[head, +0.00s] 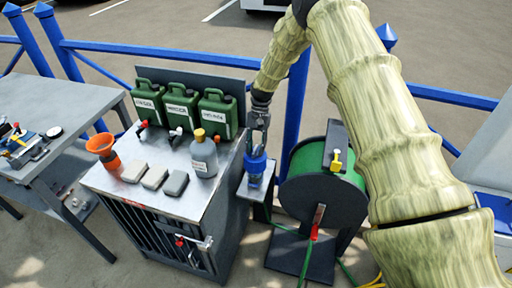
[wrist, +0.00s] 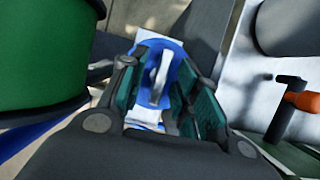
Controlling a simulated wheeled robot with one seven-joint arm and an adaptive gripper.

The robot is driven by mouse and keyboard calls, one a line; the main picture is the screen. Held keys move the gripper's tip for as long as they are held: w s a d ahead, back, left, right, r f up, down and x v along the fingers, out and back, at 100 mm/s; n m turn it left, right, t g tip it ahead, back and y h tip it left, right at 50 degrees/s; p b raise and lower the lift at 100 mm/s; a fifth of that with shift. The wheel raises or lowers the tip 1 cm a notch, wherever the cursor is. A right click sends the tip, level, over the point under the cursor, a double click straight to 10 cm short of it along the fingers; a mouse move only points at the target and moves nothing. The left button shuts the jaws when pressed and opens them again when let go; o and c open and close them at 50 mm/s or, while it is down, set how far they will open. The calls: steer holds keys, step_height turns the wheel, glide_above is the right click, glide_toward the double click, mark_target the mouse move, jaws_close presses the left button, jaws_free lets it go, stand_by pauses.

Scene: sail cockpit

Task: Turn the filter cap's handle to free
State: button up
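The blue filter cap (head: 256,164) sits on a small grey stand (head: 257,191) between the cabinet and the hose reel. In the wrist view the blue cap (wrist: 176,57) shows a pale upright handle (wrist: 161,76) across its middle. My gripper (head: 257,142) points down from above at the cap. In the wrist view my gripper (wrist: 164,88) is open, with one teal-padded finger on each side of the handle. Gaps show between the pads and the handle. The head view hides most of the handle behind the fingers.
A metal cabinet (head: 170,197) left of the stand holds green cans (head: 183,105), a grey bottle (head: 204,156), an orange funnel (head: 103,148) and grey blocks. A green hose reel (head: 322,190) stands close on the right. A blue railing (head: 180,55) runs behind.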

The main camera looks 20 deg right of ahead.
steer(key=v, duration=1.2)
stand_by(0.4)
